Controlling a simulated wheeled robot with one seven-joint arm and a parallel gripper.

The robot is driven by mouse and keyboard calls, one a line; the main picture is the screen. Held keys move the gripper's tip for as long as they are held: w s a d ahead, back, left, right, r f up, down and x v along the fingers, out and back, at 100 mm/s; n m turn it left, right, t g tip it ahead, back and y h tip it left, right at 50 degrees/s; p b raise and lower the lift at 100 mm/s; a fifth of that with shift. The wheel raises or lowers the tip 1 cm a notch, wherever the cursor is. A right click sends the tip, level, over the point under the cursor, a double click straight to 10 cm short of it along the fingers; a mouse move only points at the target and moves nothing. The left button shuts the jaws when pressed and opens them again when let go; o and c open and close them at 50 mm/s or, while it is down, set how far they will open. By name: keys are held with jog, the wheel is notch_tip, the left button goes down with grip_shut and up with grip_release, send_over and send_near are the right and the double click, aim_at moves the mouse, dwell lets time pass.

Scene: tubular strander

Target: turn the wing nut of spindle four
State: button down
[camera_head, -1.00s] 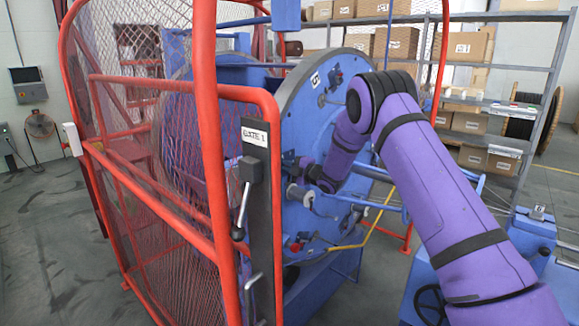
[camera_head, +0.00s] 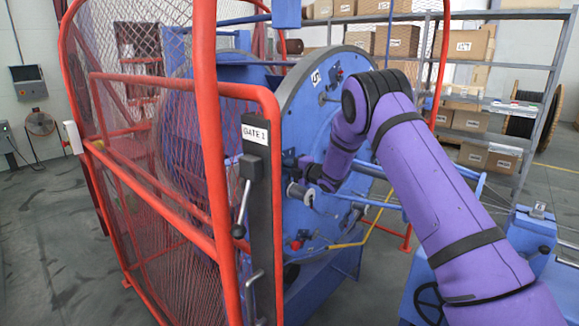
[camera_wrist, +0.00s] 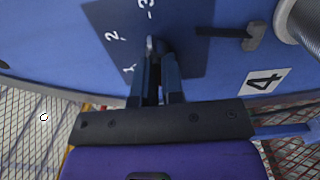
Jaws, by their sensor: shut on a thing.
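In the wrist view, my gripper (camera_wrist: 158,72) has its two dark fingers close together around the wing nut (camera_wrist: 150,45). Only a small pale tip of the nut shows; the fingers hide the rest. It sits on a dark plate (camera_wrist: 105,15) with white marks, of which 2 and 3 can be read. A white label with a 4 (camera_wrist: 264,80) is on the blue disc face to the right.
In the wrist view, a dark lever (camera_wrist: 235,33) and a grey cylinder (camera_wrist: 300,22) are close on the right. Shelves with boxes (camera_head: 470,45) stand behind.

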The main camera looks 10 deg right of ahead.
jog(key=c, duration=1.2)
grip_release()
jog(key=shift+c, duration=0.2)
jog(key=v, duration=1.1)
